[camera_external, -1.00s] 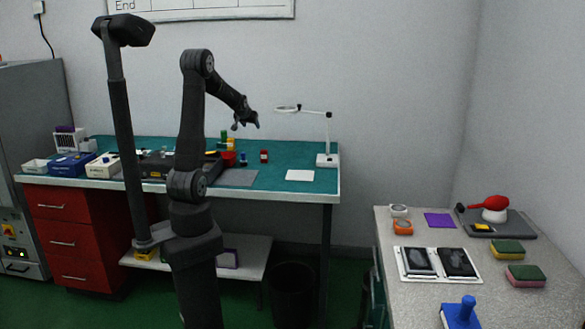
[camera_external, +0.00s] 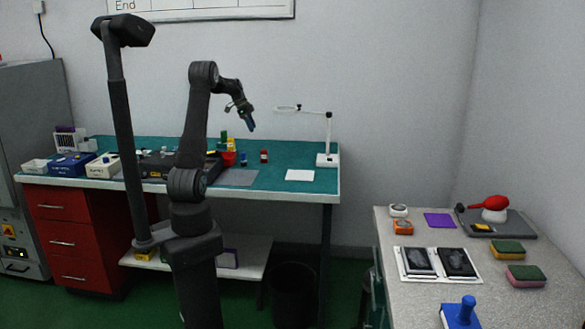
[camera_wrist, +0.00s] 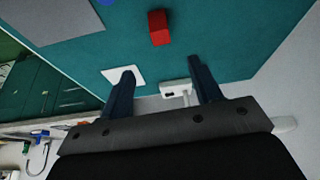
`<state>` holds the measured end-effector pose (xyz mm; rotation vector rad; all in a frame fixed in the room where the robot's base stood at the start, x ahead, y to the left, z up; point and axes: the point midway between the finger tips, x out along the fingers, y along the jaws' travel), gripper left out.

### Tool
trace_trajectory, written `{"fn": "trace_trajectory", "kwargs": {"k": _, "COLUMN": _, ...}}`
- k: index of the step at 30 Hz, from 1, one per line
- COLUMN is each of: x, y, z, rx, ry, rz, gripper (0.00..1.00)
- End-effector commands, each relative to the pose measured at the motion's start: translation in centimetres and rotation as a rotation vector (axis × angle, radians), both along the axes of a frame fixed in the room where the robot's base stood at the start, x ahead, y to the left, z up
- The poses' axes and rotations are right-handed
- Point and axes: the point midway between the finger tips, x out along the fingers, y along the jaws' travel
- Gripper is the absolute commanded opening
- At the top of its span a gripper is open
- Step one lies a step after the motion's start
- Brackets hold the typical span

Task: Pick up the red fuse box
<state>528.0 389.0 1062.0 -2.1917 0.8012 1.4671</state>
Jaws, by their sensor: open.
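The red fuse box (camera_wrist: 159,27) shows at the top middle of the wrist view, standing on the teal bench top. In the external view a small red piece with a pale band (camera_external: 264,156) stands on the bench, and it appears to be the same thing. My gripper (camera_external: 249,124) is above the bench, a little left of the red piece in the picture. In the wrist view its two dark blue fingers (camera_wrist: 160,78) are spread apart with nothing between them. The red box lies beyond the fingertips, untouched.
A white card (camera_external: 300,175) and a white lamp base (camera_external: 327,160) are to the right on the teal bench (camera_external: 275,178). A blue piece (camera_external: 243,159), a red bowl (camera_external: 229,158) and a grey mat (camera_external: 238,177) are to the left. Bench between card and red box is clear.

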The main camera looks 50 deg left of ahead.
Motion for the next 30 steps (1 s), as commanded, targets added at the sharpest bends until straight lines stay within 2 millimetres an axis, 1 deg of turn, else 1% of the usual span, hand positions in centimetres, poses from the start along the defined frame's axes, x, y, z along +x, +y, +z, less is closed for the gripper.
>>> {"fn": "trace_trajectory", "kwargs": {"k": 2, "x": 0.2, "y": -0.2, "z": -0.6, "rx": -0.005, "ry": -0.001, "rz": -0.015, "gripper": 0.58}}
{"fn": "trace_trajectory", "kwargs": {"k": 5, "x": 0.6, "y": -0.7, "z": -2.1, "rx": -0.006, "ry": 0.0, "rz": -0.015, "gripper": 0.58}}
{"fn": "trace_trajectory", "kwargs": {"k": 12, "x": 2.1, "y": -2.0, "z": -7.1, "rx": -0.005, "ry": 0.002, "rz": -0.013, "gripper": 0.58}}
{"fn": "trace_trajectory", "kwargs": {"k": 15, "x": 2.8, "y": -2.5, "z": -8.9, "rx": -0.004, "ry": 0.001, "rz": -0.014, "gripper": 0.58}}
{"fn": "trace_trajectory", "kwargs": {"k": 18, "x": 3.2, "y": -2.9, "z": -10.2, "rx": -0.004, "ry": 0.001, "rz": -0.012, "gripper": 0.58}}
{"fn": "trace_trajectory", "kwargs": {"k": 26, "x": 3.7, "y": -3.2, "z": -11.6, "rx": -0.003, "ry": 0.0, "rz": -0.012, "gripper": 0.58}}
{"fn": "trace_trajectory", "kwargs": {"k": 30, "x": 4.3, "y": -3.7, "z": -13.1, "rx": -0.003, "ry": 0.0, "rz": -0.012, "gripper": 0.58}}
